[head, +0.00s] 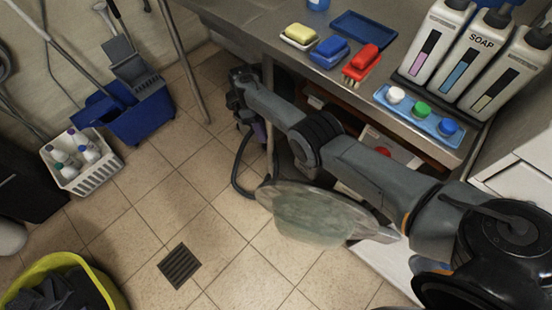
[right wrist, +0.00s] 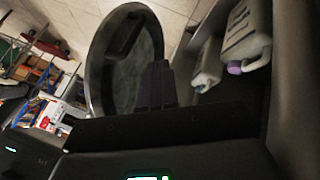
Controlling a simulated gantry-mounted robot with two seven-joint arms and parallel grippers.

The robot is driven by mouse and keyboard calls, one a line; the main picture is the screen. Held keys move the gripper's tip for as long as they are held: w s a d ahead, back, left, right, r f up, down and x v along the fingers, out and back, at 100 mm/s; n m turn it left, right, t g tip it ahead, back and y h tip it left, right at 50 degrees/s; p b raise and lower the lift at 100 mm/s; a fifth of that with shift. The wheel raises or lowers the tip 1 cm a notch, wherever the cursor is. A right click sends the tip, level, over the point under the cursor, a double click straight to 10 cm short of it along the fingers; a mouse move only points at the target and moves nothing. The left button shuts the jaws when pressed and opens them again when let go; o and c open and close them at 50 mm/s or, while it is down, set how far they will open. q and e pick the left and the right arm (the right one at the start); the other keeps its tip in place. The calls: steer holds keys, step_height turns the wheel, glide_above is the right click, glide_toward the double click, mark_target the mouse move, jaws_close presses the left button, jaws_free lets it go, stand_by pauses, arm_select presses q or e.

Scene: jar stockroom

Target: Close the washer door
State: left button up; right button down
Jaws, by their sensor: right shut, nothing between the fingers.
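The washer door (head: 318,217) is a round, greenish glass disc with a grey rim. In the head view it stands open, swung out over the tiled floor, beside the white washer front (head: 388,268). My right arm crosses above it and hides part of the washer and the hinge side. My right gripper (right wrist: 155,85) is shut and empty. In the right wrist view its fingers overlap the right edge of the dark door ring (right wrist: 98,75); I cannot tell whether they touch. In the head view the right gripper end is dark and unclear near the bench's left end. My left gripper is not in view.
A steel bench (head: 293,62) carries sponges, brushes, soap bottles (head: 435,45) and a blue tray of jars (head: 418,117). Jugs (right wrist: 250,45) show close right of the gripper. A blue mop bucket (head: 140,115), white basket (head: 97,176) and yellow tub (head: 100,275) stand left. Middle floor is clear.

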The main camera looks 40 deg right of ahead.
arm_select(q)
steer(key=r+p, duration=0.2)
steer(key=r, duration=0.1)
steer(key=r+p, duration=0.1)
steer(key=p, duration=0.1)
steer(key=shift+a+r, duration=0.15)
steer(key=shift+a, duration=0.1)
arm_select(e)
steer(key=s+a+f, duration=0.5)
steer(key=s+f, duration=0.3)
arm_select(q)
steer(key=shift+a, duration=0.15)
arm_select(e)
steer(key=shift+s, duration=0.1)
